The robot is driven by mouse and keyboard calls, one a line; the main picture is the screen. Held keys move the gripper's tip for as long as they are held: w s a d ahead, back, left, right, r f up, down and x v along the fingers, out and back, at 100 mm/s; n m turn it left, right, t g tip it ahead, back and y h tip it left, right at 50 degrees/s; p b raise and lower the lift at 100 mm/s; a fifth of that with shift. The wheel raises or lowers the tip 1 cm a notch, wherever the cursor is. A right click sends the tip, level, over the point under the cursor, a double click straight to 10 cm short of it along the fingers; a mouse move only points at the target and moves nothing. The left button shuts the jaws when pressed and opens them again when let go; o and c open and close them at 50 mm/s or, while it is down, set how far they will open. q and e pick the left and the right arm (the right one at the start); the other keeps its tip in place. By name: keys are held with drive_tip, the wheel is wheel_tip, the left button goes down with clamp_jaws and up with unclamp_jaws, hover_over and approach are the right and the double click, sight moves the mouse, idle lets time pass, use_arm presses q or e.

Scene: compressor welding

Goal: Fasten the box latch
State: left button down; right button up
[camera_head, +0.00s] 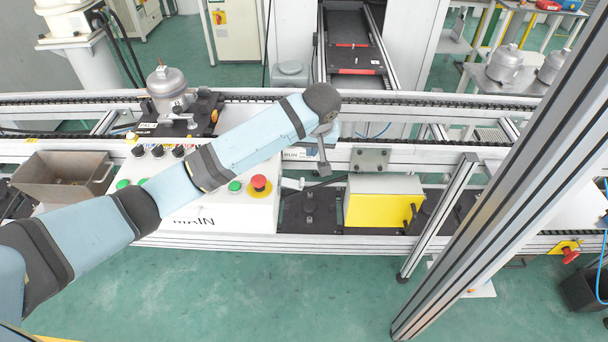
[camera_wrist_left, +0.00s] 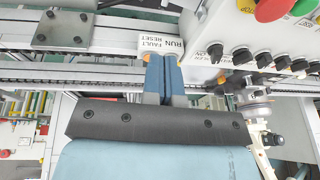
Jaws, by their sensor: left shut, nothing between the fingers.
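A box with a cream top and a yellow front (camera_head: 384,210) stands on the lower shelf of the frame, right of the white control panel. A small dark yellow tab (camera_head: 411,214), possibly its latch, shows at its right front edge; whether it is fastened cannot be told. My left gripper (camera_head: 324,160) hangs at the end of the blue arm, up and left of the box and apart from it. In the left wrist view its blue fingers (camera_wrist_left: 162,72) are together and empty, near the "FAULT RESET / RUN" label (camera_wrist_left: 161,46). The box is not clearly seen there.
The white control panel (camera_head: 240,212) with a red emergency button (camera_head: 259,183) lies beneath my arm. A bolted metal plate (camera_head: 370,160) sits on the rail above the box. A slanted aluminium post (camera_head: 440,215) rises right of the box. A brown metal bin (camera_head: 62,178) is at left.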

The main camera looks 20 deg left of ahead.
sight(302, 180)
use_arm(q)
drive_tip(key=x, duration=0.8)
drive_tip(key=s+p+x, duration=0.1)
drive_tip(key=x, duration=0.3)
drive_tip(key=shift+w+a+f, duration=0.1)
drive_tip(key=shift+a+f, duration=0.15)
drive_tip(key=shift+f, duration=0.25)
drive_tip(key=shift+a+f, duration=0.1)
drive_tip(key=shift+f, duration=0.4)
use_arm(e)
drive_tip(key=shift+w+r, duration=0.15)
drive_tip(key=shift+r, duration=0.45)
drive_tip(key=shift+d+r, duration=0.1)
